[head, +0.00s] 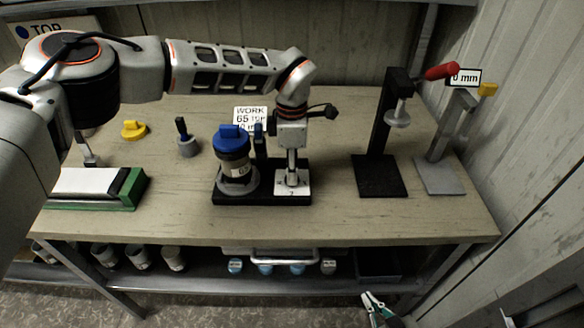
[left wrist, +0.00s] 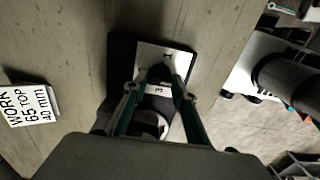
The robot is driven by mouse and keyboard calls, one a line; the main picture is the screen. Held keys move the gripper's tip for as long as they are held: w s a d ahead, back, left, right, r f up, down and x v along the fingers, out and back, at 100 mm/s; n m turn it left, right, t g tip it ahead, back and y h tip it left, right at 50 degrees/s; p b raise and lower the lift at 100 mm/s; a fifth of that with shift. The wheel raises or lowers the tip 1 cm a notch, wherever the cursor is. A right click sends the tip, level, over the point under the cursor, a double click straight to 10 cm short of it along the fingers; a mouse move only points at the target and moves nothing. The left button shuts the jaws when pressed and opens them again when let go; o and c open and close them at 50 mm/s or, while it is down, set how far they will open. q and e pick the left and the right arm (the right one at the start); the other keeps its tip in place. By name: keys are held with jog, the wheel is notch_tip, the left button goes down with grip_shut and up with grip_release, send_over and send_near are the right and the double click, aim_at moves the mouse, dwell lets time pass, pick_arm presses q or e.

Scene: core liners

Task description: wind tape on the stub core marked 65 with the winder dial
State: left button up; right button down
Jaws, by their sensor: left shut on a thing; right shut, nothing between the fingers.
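The stub core marked 65 (head: 237,170) stands upright on the left part of the winder's black base (head: 262,199), in a grey holder, with a blue cap (head: 230,138) on top. The winder dial's white plate (head: 293,190) is on the right part of the base; it also shows in the left wrist view (left wrist: 178,58), with digits on it. My left gripper (head: 291,178) points down and is shut on the dark dial knob; its fingers (left wrist: 160,82) flank the knob in the left wrist view. My right gripper (head: 369,297) is shut and empty, low in front of the bench.
A card reading WORK 65 TOP 40 mm (head: 250,114) stands behind the winder. A black stand with a red handle (head: 440,71) and a grey gauge (head: 440,175) are at right.

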dwell(0.4)
pick_arm(q)
jog(key=o, duration=1.1)
notch_tip(320, 180, up, 12)
